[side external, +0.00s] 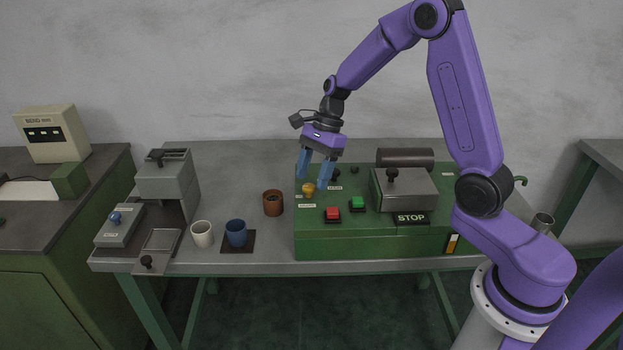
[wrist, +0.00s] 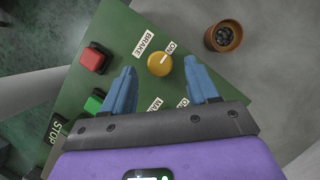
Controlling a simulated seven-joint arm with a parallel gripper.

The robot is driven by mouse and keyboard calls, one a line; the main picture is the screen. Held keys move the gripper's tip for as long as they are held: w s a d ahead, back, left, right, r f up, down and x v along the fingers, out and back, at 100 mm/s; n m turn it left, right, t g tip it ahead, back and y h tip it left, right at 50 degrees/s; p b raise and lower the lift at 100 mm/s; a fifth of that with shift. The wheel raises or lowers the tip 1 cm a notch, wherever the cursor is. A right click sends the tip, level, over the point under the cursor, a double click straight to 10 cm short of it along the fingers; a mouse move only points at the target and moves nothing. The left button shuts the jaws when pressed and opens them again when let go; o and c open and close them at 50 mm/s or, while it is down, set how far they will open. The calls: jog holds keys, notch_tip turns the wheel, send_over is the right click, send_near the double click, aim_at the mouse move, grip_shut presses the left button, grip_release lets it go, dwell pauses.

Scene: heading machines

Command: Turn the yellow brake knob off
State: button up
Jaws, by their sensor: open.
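The yellow brake knob (wrist: 159,64) sits on the green machine panel (wrist: 112,35) beside a BRAKE label and an ON label. A pale mark on the knob points toward the ON label. The knob also shows in the side external view (side external: 308,189). My gripper (side external: 313,184) is open above the panel near the knob. In the wrist view my gripper's two blue fingers (wrist: 162,74) stand apart, one on each side of the knob, with nothing between them touching it that I can see. How high the fingertips are above the knob is hard to tell.
A red button (side external: 332,213) and a green button (side external: 357,203) sit close to the knob. A STOP sign (side external: 411,218) and a grey box (side external: 405,190) are further right. A brown cup (side external: 273,203) stands left of the machine, with a blue cup (side external: 236,232) and white cup (side external: 202,233) beyond.

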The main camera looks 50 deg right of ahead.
jog(key=shift+x, duration=0.85)
jog(key=c, duration=1)
jog(key=shift+c, duration=0.2)
